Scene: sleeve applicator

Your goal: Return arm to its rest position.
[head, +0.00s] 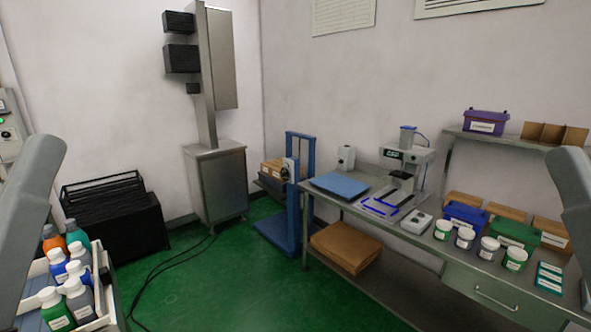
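My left arm (38,200) shows as a grey link at the left edge of the head view. My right arm (577,200) shows as a grey link at the right edge. Both links are cut off by the picture's edges. Neither gripper is in the picture, so I cannot see their fingers or anything in them. Neither visible link appears to touch an object.
A white crate of several bottles (110,300) stands at lower left. A steel workbench (463,275) on the right carries a press-like machine (405,160), a blue pad (340,185), white jars (465,238) and bins. Green floor (215,285) lies open between, with a cable (165,268) on it.

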